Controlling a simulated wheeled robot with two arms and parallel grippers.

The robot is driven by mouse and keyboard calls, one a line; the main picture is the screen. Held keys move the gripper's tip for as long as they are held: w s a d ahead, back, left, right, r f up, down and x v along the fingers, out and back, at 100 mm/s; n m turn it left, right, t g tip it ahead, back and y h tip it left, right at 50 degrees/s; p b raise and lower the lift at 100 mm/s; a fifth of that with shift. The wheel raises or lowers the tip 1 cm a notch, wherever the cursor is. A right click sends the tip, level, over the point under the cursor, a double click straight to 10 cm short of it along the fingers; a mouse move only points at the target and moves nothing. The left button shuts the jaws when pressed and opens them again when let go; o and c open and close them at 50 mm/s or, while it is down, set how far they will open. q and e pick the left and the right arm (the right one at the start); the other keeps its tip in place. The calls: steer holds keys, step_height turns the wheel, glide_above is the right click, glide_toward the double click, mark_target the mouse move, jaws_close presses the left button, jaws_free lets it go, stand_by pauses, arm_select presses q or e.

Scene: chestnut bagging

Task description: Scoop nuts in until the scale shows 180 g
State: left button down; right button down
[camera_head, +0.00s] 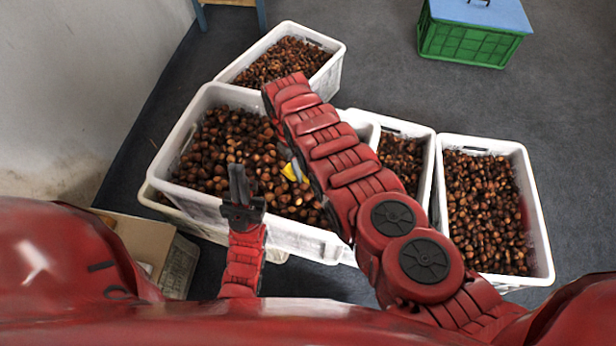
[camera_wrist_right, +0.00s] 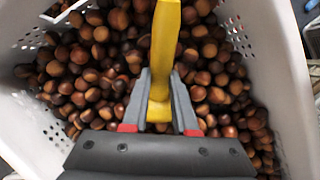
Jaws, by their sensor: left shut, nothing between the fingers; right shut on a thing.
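Brown nuts (camera_head: 225,140) fill the large white crate (camera_head: 165,160) at the left middle of the head view. My right arm reaches over this crate and mostly hides its own gripper. In the wrist view my right gripper (camera_wrist_right: 160,88) is shut on the yellow scoop handle (camera_wrist_right: 164,42), above the nuts (camera_wrist_right: 95,75). A small yellow part of the scoop (camera_head: 290,172) also shows beside the arm in the head view. The scoop's bowl cannot be made out. My left gripper (camera_head: 238,172) is shut and empty, over the crate's near side. No scale or bag shows.
More white crates of nuts stand behind (camera_head: 334,70), to the right (camera_head: 425,175) and at the far right (camera_head: 540,225). An open cardboard box (camera_head: 140,240) sits at the lower left. A green crate with a blue top (camera_head: 460,42) stands at the back. Grey floor is clear at right.

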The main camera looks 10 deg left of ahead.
steer(key=shift+w+a+f+t+b, duration=0.3)
steer(key=shift+w+a+f+b, duration=0.2)
steer(key=shift+w+a, duration=0.25)
steer(key=w+a+t+y+p, duration=0.1)
steer(key=y+p, duration=0.1)
steer(key=p, duration=0.5)
steer(key=shift+w+a+t+p, duration=0.25)
steer(key=shift+w+t+p, duration=0.05)
steer(key=p, duration=0.4)
steer(key=r+t+y+p, duration=0.1)
steer(key=p, duration=0.3)
steer(key=shift+s+d+r, duration=0.3)
steer(key=shift+s+d, duration=0.05)
steer(key=shift+s, duration=0.05)
steer(key=shift+t+y, duration=0.5)
steer(key=shift+y, duration=0.1)
steer(key=r+p, duration=0.1)
steer(key=p, duration=0.1)
steer(key=r+p, duration=0.4)
steer(key=p, duration=0.1)
steer(key=shift+s+d+r, duration=0.25)
steer(key=shift+s+d, duration=0.1)
steer(key=shift+s+d+r+p, duration=0.15)
steer(key=shift+r+p, duration=0.7)
steer(key=shift+r, duration=0.05)
